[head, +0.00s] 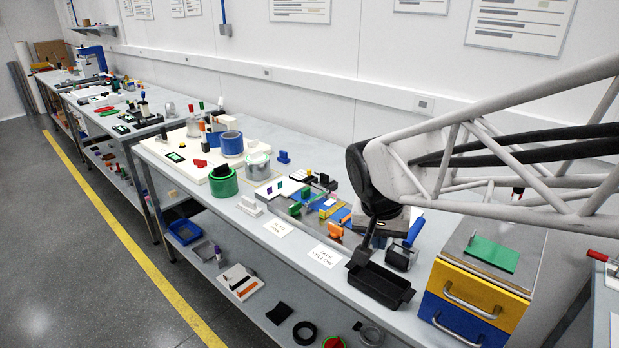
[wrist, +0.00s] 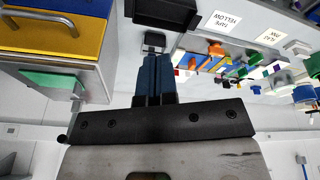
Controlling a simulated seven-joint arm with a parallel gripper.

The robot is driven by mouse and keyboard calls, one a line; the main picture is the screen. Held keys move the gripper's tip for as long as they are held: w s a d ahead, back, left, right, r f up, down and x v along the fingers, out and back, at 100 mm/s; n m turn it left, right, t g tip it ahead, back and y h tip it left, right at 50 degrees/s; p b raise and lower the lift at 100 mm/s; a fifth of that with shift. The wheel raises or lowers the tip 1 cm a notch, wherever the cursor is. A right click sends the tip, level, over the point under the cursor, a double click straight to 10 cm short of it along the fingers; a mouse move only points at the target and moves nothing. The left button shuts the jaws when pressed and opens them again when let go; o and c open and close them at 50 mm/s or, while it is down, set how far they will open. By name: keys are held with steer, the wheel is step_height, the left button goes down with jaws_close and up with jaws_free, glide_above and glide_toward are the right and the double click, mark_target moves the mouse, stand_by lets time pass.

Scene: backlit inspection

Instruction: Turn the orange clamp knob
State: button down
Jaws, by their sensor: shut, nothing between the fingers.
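A small orange knob (head: 335,229), which looks like the clamp knob, stands at the near edge of the group of small parts on the bench. It also shows in the wrist view (wrist: 215,48), right of and apart from my fingers. My gripper (wrist: 154,58) is shut and empty, its two fingers side by side. In the head view my dark gripper (head: 358,258) hangs over the bench front, right of the knob and beside a black tray. My wrist partly covers the area behind it, and the fingertips are hard to make out.
The black tray (head: 378,287) and a blue-handled tool (head: 414,231) are close to my gripper. A drawer box (head: 470,294) with yellow and blue fronts stands to the right. Two label cards (head: 325,256) lie on the bench. Several small coloured parts crowd around the knob.

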mark_target(336, 229)
steer(key=w+a+f+m, duration=0.2)
steer(key=w+a+f, duration=0.2)
steer(key=w, duration=0.6)
steer(key=w+a+f+m+h, duration=0.1)
steer(key=w+a+f+m, duration=0.2)
steer(key=w, duration=0.7)
step_height(336, 229, down, 2)
steer(key=a, duration=0.3)
steer(key=shift+w+f+t+h, duration=0.2)
steer(key=shift+w+t+h, duration=0.05)
steer(key=shift+t+h, duration=0.05)
steer(key=shift+d+f, duration=0.1)
steer(key=x, duration=1)
steer(key=shift+w+d, duration=1.35)
